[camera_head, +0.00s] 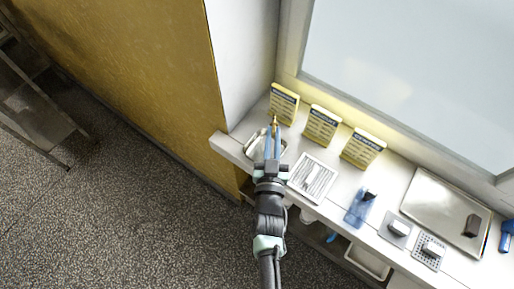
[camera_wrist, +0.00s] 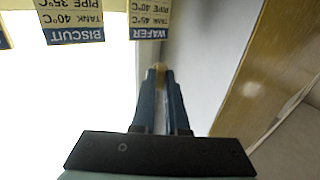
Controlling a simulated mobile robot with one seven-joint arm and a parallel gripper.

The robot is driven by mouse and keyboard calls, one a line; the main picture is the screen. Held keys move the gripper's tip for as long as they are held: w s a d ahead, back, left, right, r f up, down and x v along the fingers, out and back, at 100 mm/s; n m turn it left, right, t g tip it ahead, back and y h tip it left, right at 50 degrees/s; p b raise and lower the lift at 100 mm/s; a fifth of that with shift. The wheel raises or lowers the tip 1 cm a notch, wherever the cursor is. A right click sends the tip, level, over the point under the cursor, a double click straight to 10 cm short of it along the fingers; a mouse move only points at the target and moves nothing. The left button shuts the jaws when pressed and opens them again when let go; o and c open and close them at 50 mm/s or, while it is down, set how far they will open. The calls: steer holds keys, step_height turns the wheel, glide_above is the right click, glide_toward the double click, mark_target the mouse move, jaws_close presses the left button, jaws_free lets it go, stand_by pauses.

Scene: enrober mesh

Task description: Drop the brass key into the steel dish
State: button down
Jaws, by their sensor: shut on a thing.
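The brass key (camera_head: 275,120) is held at the tips of my gripper's blue fingers, and a small part of it shows in the wrist view (camera_wrist: 158,67). My gripper (camera_head: 273,131) is shut on the key. The steel dish (camera_head: 251,148) sits at the left end of the white counter. My fingers cross in front of the dish in the head view and hide part of it. How high the key is above the counter is hard to tell. The dish is not visible in the wrist view.
Several yellow label cards (camera_head: 322,125) stand along the back of the counter (camera_head: 229,146). A white ribbed tray (camera_head: 314,177) lies right of the dish. A wall (camera_head: 241,60) rises behind the left end.

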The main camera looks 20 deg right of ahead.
steer(key=shift+f+b, duration=2.55)
steer(key=shift+f, duration=0.4)
steer(key=shift+r, duration=0.1)
steer(key=c, duration=0.8)
jaws_free()
steer(key=shift+c, duration=0.2)
steer(key=shift+s+a, duration=0.1)
steer(key=shift+s, duration=0.05)
steer(key=b+v, duration=0.1)
steer(key=v, duration=1.1)
steer(key=shift+s+a, duration=0.15)
steer(key=shift+s, duration=0.2)
